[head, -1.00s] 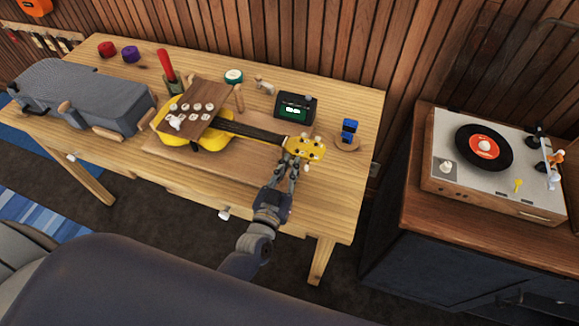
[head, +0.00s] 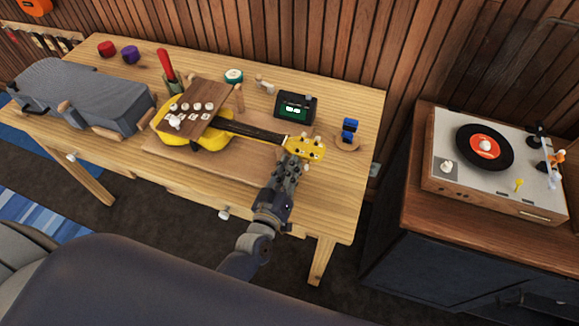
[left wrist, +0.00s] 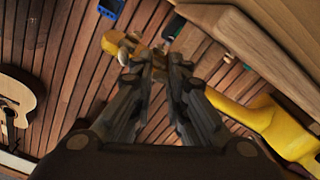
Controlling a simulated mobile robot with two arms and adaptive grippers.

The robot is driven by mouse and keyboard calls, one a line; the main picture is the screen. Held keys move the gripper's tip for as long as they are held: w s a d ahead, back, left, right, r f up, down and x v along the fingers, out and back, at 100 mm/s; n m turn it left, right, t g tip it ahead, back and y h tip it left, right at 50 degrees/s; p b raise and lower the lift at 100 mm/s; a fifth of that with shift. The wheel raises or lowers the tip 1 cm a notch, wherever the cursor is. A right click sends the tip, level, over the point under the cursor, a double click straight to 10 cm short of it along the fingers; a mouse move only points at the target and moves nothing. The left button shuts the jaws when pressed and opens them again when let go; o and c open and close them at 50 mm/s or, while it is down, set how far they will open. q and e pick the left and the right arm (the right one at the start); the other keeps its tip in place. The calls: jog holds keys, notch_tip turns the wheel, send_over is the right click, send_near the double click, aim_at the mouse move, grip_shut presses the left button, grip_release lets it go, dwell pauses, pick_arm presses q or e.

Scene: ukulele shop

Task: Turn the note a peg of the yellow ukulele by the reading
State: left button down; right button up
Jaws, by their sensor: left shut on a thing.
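The yellow ukulele (head: 208,140) lies on the table with its neck pointing right. Its yellow headstock (head: 312,146) with pale pegs is at the right; it also shows in the left wrist view (left wrist: 110,43). My left gripper (head: 291,160) reaches up to the near side of the headstock and is shut on a tuning peg there. Its fingers largely hide the peg; I cannot tell which note it is for. In the left wrist view, my left gripper (left wrist: 160,62) has pale peg parts at its fingertips. A black tuner (head: 294,107) with a green lit display stands behind the neck; its reading is too small to read. My right gripper is out of view.
A grey case (head: 80,92) lies at the left. A record player (head: 500,155) stands farther right.

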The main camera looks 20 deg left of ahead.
pick_arm(q)
jog(key=shift+n, duration=0.3)
jog(key=c, duration=1.8)
grip_release()
jog(key=shift+c, duration=0.2)
